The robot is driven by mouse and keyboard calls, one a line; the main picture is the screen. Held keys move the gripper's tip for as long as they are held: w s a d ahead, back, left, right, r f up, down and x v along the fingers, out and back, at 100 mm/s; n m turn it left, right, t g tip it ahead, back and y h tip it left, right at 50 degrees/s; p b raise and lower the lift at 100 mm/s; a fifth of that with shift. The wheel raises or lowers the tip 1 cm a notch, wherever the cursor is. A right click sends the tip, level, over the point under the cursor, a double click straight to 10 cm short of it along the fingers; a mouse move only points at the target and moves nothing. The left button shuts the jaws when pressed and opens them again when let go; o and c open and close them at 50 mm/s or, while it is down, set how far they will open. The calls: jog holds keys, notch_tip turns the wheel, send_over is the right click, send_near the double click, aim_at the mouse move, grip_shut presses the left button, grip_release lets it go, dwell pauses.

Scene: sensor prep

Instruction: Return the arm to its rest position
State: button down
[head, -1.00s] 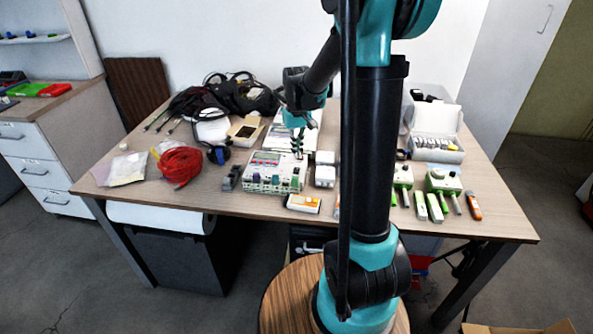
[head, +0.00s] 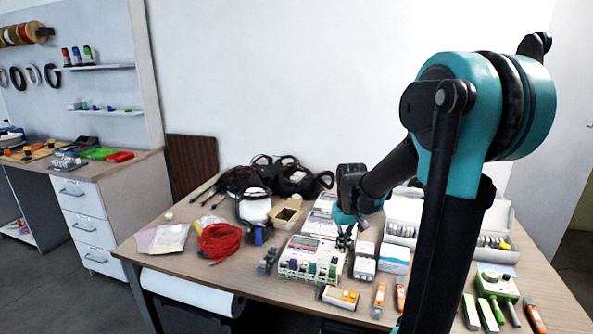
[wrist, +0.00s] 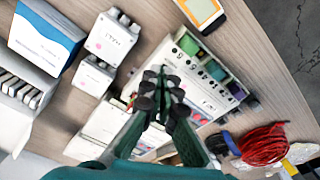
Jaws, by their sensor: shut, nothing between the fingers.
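My gripper (head: 345,237) is at the end of my teal and black arm, above the middle of the table (head: 190,270). It hangs over the back right part of a white device with coloured terminals (head: 312,258). In the wrist view my gripper (wrist: 164,92) has its dark fingertips close together, with nothing held between them. The same white device (wrist: 215,75) lies beyond the fingertips there. I cannot tell the exact height of the fingertips above it.
Red cable (head: 218,242) and black cables (head: 285,178) lie left and behind. A drawer cabinet (head: 90,215) stands at left. The air above the table is largely free.

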jog(key=s+d+f+m+t, duration=0.1)
jog(key=s+f, duration=0.1)
jog(key=s, duration=0.6)
jog(key=s+d+f+t, duration=0.1)
jog(key=s+f+t, duration=0.1)
jog(key=s, duration=0.7)
jog(key=shift+d+f+m, duration=0.35)
jog(key=shift+f+m, duration=0.05)
jog(key=shift+f, duration=0.45)
